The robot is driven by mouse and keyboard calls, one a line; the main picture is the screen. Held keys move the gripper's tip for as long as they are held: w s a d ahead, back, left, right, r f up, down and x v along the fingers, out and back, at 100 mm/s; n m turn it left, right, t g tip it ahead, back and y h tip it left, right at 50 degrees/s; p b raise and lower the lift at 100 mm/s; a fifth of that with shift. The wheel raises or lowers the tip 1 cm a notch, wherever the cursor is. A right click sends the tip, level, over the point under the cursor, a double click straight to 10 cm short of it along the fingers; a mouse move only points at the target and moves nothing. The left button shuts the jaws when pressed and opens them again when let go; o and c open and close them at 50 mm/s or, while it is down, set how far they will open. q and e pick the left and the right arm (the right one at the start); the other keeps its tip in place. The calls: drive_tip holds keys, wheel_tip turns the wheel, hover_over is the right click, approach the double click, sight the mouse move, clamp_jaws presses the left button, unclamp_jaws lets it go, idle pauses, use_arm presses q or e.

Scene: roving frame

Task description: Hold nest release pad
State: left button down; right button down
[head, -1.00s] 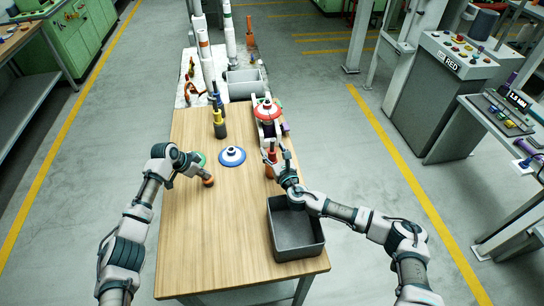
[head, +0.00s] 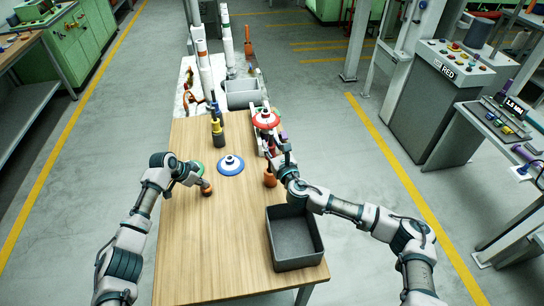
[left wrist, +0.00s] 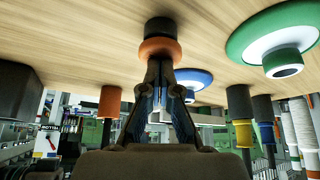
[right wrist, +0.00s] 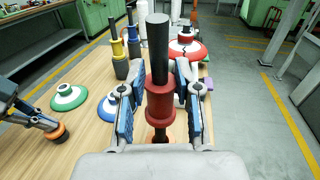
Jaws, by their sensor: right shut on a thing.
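My right gripper (right wrist: 160,100) is shut on a red spool-shaped sleeve (right wrist: 160,103) with a black rod standing up from it, upright in the right wrist view. An orange base (right wrist: 160,133) shows just below the sleeve; whether they touch is unclear. My left gripper (left wrist: 164,70) has its fingertips close together at an orange collar (left wrist: 160,50) with a black end; whether they grip it is unclear. A blue pad (head: 231,165) lies on the table beside the left gripper. A green pad (right wrist: 69,97) lies left of it. A red pad (right wrist: 187,48) sits beyond the right gripper.
An open grey bin (head: 295,264) stands at the table's front right. Black posts with yellow (head: 217,128) and blue collars stand at the back. A grey tray (head: 243,100) lies on the bench behind. The wooden table's front left (head: 210,250) is clear.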

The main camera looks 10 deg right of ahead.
sight(271, 132)
use_arm(q)
drive_tip(key=shift+f, duration=0.25)
use_arm(e)
drive_tip(key=shift+r, duration=2.8)
